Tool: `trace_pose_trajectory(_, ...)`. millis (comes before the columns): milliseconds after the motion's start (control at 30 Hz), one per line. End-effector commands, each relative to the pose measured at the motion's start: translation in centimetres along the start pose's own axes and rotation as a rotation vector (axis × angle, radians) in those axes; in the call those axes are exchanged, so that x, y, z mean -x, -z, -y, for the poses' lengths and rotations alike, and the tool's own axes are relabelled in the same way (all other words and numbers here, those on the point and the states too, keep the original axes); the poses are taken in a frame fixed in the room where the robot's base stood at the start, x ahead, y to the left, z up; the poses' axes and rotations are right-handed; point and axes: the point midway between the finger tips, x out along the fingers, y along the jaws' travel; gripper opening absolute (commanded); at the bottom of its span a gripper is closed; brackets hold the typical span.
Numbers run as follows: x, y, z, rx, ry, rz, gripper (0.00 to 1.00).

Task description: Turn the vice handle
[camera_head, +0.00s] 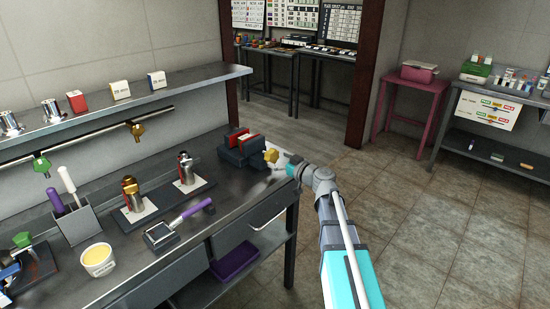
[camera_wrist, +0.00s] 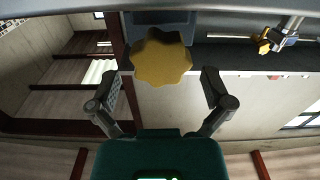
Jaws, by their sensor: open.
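The vice (camera_head: 238,150) is a dark grey block with red parts near the right end of the steel workbench. Its handle, a yellow lobed knob (camera_head: 271,155), faces my arm. In the wrist view the knob (camera_wrist: 162,56) is large and sits just beyond my fingertips, roughly midway between them. My gripper (camera_wrist: 161,82) is open with nothing held, one finger to each side. In the head view my gripper (camera_head: 285,163) is close to the knob, mostly hidden by the wrist; I cannot tell whether it touches.
The steel workbench (camera_head: 125,262) also carries several taps on dark plates, a purple-handled tool (camera_head: 190,214), a yellow-filled tub (camera_head: 98,260) and a grey holder (camera_head: 78,222). A shelf (camera_head: 120,104) with a rail runs behind. The tiled floor (camera_head: 420,240) at right is open.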

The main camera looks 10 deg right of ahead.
Motion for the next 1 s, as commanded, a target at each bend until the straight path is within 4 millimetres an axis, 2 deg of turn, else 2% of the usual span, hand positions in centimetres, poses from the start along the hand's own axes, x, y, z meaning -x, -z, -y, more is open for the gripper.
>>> trace_pose_trajectory(33,-0.7,0.0,-0.1,0.0,0.001,0.0,1.0)
trace_pose_trajectory(200,-1.9,0.0,0.0,0.0,0.0,0.0,1.0)
trace_pose_trajectory(600,-2.3,0.0,0.0,0.0,0.0,0.0,1.0)
trace_pose_trajectory(667,-2.3,0.0,0.0,0.0,0.0,0.0,0.91)
trace_pose_trajectory(1000,-2.3,0.0,0.0,0.0,0.0,0.0,0.28)
